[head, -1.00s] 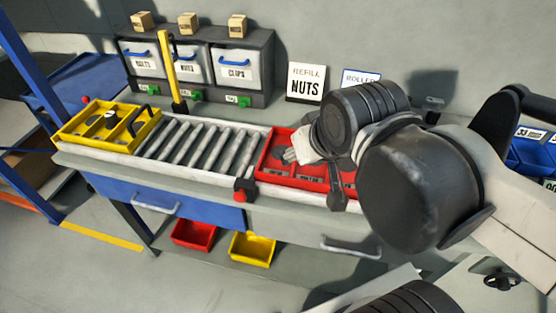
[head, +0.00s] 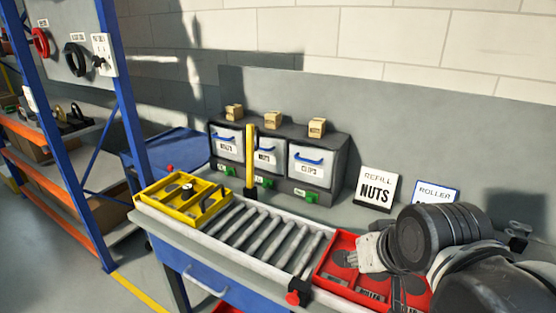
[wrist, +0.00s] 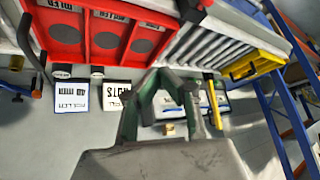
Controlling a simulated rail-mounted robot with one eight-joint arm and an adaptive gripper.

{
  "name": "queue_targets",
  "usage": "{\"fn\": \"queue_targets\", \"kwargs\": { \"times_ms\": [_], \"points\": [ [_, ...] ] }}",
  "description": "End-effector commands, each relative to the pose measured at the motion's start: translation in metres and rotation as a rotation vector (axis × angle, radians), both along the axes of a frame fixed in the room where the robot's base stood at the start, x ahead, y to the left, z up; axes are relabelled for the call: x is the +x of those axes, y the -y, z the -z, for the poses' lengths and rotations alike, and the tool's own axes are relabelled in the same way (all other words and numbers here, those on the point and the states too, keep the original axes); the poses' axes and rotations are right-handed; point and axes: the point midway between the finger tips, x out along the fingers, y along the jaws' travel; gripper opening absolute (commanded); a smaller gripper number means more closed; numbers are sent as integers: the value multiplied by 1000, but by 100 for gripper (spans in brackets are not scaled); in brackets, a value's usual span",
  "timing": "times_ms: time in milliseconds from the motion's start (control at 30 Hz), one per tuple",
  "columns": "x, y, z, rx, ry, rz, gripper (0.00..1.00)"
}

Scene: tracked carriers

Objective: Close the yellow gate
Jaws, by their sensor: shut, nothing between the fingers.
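The yellow gate (head: 250,157) is a tall bar standing upright on a black base at the back edge of the roller conveyor (head: 262,236). It also shows in the wrist view (wrist: 212,98), upside down, to the right of my fingers. My gripper (wrist: 168,77) is shut and empty, with its dark green fingers meeting at the tips. In the head view, my arm and wrist are over the red tray at the right, apart from the gate.
A yellow tray (head: 224,213) sits at the conveyor's left end and a red tray (head: 318,272) at its right. Labelled bins (head: 308,165) stand behind the gate. A NUTS sign (head: 377,190) stands right of them. A red-and-black fitting (head: 298,291) is on the front rail.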

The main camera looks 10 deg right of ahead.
Motion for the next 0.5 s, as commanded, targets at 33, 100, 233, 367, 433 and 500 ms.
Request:
{"fn": "queue_targets", "kwargs": {
  "times_ms": [33, 100, 233, 367, 433, 500],
  "points": [
    [11, -5, -6, 33, 0, 5, 0],
    [28, -13, -13, 91, 1, 12, 0],
    [63, -30, -26, 207, 2, 26, 0],
    [99, -45, -37, 324, 4, 42, 0],
    [119, -53, -43, 386, 5, 50, 0],
    [139, -60, -48, 449, 6, 57, 0]
  ]
}}
